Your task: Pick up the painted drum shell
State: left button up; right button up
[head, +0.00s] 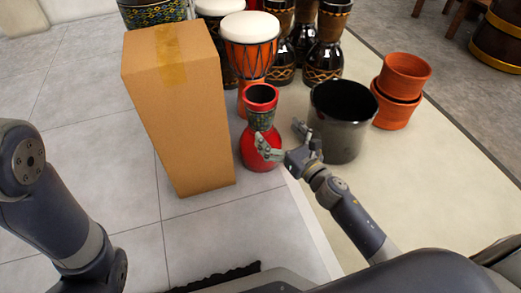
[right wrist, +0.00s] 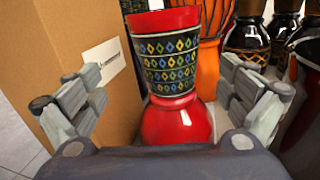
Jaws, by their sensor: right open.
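The painted drum shell (head: 261,130) stands upright on the floor, red with a dark band of coloured diamonds around its upper part. In the head view it is just right of a tall cardboard box. My right gripper (head: 281,142) is open in front of it, with the shell's lower red part partly behind a finger. In the right wrist view the shell (right wrist: 174,75) stands ahead, between the two spread fingers of the gripper (right wrist: 163,90), and the fingers look clear of it. My left gripper is out of view; only my left arm shows.
The cardboard box (head: 180,120) stands close on the left. A black bucket (head: 340,125) and stacked terracotta pots (head: 400,90) stand to the right. An orange drum (head: 249,55) and several dark drums stand behind. Tiled floor at the left front is clear.

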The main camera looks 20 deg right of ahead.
aim_at(268, 120)
jog(key=shift+n+h, duration=0.3)
jog(key=w+b, duration=0.1)
jog(key=w, duration=0.1)
jog(key=w+f, duration=0.1)
jog(key=w, duration=0.1)
jog(key=shift+w+a+b, duration=0.1)
jog(key=shift+w+b, duration=0.25)
jog(key=shift+w, duration=0.05)
jog(key=shift+w+a, duration=0.15)
jog(key=shift+w, duration=0.35)
jog(key=b+x, duration=0.3)
jog(key=x, duration=0.1)
jog(key=shift+f, duration=0.3)
jog(key=shift+w+a+r+b, duration=0.1)
jog(key=shift+w+a+b, duration=0.05)
jog(key=shift+w+b, duration=0.4)
jog(key=c, duration=1.8)
jog(key=shift+r, duration=0.2)
jog(key=c, duration=0.4)
jog(key=shift+o, duration=0.2)
jog(key=shift+r, duration=0.1)
